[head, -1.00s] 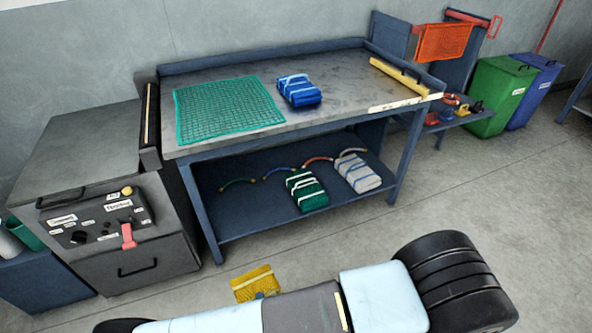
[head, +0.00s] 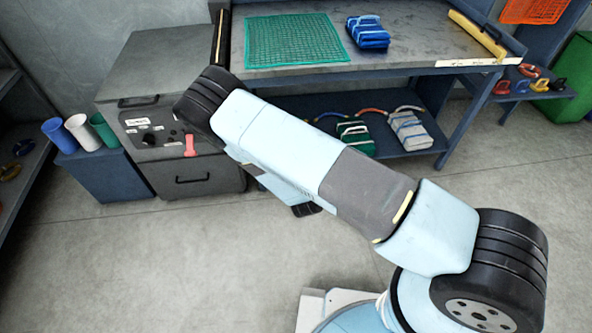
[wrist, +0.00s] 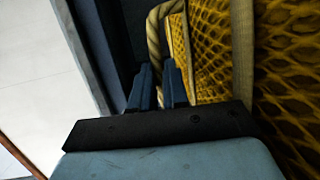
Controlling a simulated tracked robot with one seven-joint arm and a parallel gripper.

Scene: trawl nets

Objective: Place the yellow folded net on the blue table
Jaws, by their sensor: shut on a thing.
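The yellow folded net (wrist: 210,50) fills the right side of the wrist view, close to the camera, with pale straps around it and a beige rope handle (wrist: 154,35). My gripper (wrist: 160,78) is shut on the net at its rope handle; the exact contact is dark. In the head view my arm hides the gripper and the net. The blue table (head: 425,38) stands at the back, with a grey worktop, blue frame and lower shelf. A green net (head: 292,40) and a blue folded net (head: 368,32) lie on its top.
A green folded net (head: 354,138) and a white one (head: 410,131) lie on the lower shelf. A grey cabinet (head: 160,70) adjoins the table's left end. Bare worktop shows right of the blue net, before a yellow-edged bar (head: 477,35).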

